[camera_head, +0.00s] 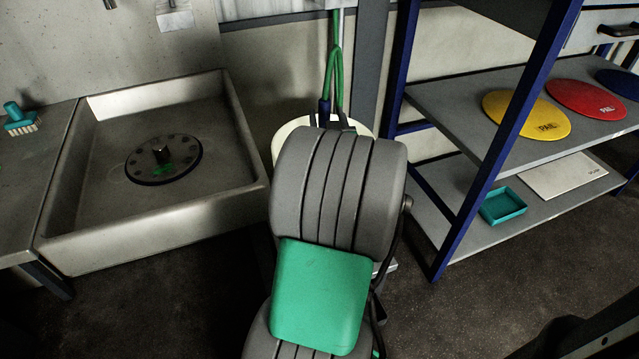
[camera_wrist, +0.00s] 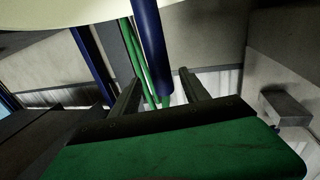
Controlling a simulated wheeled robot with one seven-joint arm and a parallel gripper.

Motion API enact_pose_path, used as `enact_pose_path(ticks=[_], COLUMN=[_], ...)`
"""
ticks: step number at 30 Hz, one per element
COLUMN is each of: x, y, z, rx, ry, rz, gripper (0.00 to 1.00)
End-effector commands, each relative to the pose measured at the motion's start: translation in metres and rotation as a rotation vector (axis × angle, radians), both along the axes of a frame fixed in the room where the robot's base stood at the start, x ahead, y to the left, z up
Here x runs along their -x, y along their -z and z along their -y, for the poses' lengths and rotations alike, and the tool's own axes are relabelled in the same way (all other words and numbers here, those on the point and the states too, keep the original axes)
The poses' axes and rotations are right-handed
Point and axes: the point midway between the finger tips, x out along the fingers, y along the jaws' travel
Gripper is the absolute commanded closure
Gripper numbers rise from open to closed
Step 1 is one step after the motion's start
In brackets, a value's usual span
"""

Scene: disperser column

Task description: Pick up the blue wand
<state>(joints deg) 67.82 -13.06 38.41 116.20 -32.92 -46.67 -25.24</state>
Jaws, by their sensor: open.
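The blue wand (camera_wrist: 150,45) is a smooth dark-blue rod. In the wrist view it comes down from the top edge and its end shows between my two fingers. In the head view a short blue part of it (camera_head: 324,108) shows beside the green hose, just above my gripper. My gripper (camera_wrist: 162,92) is open, with a dark finger on each side of the wand's end; gaps show on both sides. How deep the wand sits between the fingers is unclear. In the head view my arm hides most of my gripper.
Green hoses (camera_head: 337,70) hang behind the wand. A pale round vessel (camera_head: 287,133) stands behind my arm. A steel sink (camera_head: 80,190) is at left. A blue-framed shelf (camera_head: 455,105) at right holds coloured discs, a teal tray (camera_head: 503,205) and a white board.

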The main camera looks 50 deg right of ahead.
Motion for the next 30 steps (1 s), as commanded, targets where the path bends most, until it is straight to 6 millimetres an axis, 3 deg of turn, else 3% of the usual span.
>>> enact_pose_path(ticks=[10,18,30], x=[-0.043,-0.048,-0.048], y=[0.002,0.001,0.001], z=[0.037,0.042,0.041], rx=[-0.001,-0.002,-0.001], ry=[-0.004,-0.003,-0.004], rz=[-0.001,0.001,0.0], gripper=[0.46,0.46,0.79])
